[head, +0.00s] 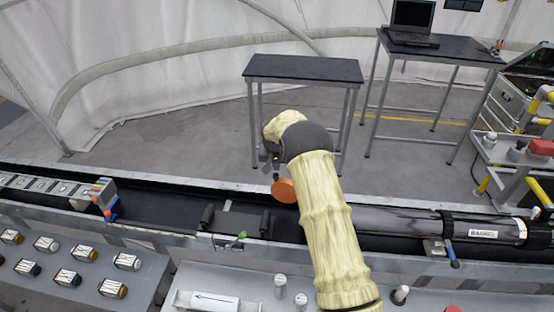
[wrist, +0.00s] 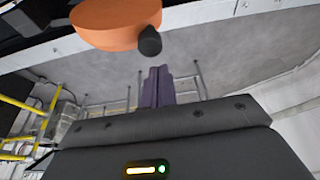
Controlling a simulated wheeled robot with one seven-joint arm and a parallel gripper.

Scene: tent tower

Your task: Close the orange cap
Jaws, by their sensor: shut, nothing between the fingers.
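The orange cap (head: 285,190) is a round disc just left of my sleeved forearm in the head view, by the left end of the long dark tube (head: 385,217). My arm hides part of it and where it joins the tube. In the wrist view the orange cap (wrist: 112,22) fills the upper left, with a dark round knob (wrist: 150,41) at its lower right edge. My gripper (head: 275,178) points down, just up and left of the cap in the head view. Its fingers (wrist: 158,72) are together and empty, below the knob in the wrist picture. I see no clear contact.
The tube lies in a long trough (head: 150,207) with metal rims. A blue-handled clamp (head: 449,245) is at its right. A panel of several knobs (head: 80,265) is at lower left. A dark table (head: 303,69) stands behind; open floor lies between.

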